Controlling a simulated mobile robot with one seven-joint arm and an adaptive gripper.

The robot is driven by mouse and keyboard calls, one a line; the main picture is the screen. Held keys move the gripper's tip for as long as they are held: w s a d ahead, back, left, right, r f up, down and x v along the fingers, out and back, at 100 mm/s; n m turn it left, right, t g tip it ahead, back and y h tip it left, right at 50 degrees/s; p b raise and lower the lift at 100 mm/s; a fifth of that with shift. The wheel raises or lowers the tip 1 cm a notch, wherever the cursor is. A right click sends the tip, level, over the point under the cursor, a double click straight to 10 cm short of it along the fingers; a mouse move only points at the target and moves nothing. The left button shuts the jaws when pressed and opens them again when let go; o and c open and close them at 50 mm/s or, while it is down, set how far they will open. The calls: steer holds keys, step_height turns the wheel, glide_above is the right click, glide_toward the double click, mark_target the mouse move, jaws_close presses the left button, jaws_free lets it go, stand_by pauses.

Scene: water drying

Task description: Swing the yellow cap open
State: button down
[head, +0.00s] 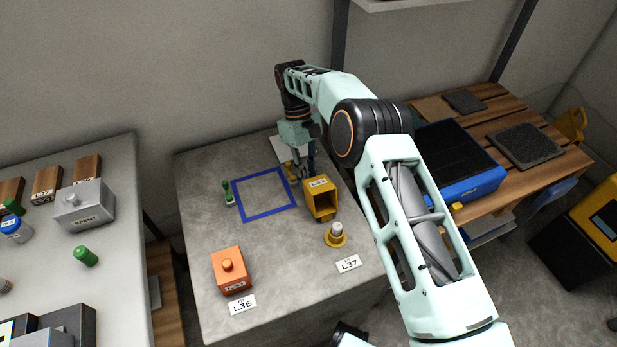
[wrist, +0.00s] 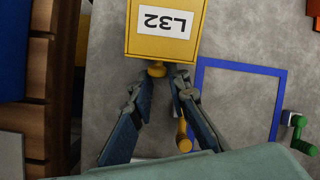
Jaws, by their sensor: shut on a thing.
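A yellow box-shaped piece labelled L32, which I take to be the yellow cap (head: 321,199), stands on the grey table just right of the blue square outline. The side facing the head camera looks hollow. The cap fills the top of the wrist view (wrist: 164,43), where a small round yellow knob (wrist: 157,71) sticks out of its near side. My gripper (head: 309,174) is behind the cap. In the wrist view its fingertips (wrist: 162,78) are shut on the knob, one on each side. Whether a hinge joins the cap to anything is hidden.
A yellow handle (wrist: 183,136) lies beside the right finger. A green-handled valve (head: 228,193) stands left of the blue outline (head: 238,200). A yellow-based metal fitting (head: 336,236) and an orange block (head: 229,270) sit nearer the front. The outlined area is clear.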

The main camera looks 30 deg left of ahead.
steer(key=shift+w+d+f, duration=0.1)
steer(key=shift+w+d, duration=0.3)
steer(key=c, duration=1.9)
jaws_free()
steer(key=shift+s+a, duration=0.15)
steer(key=shift+a, duration=0.05)
step_height(320, 180, up, 10)
steer(key=shift+r, duration=0.1)
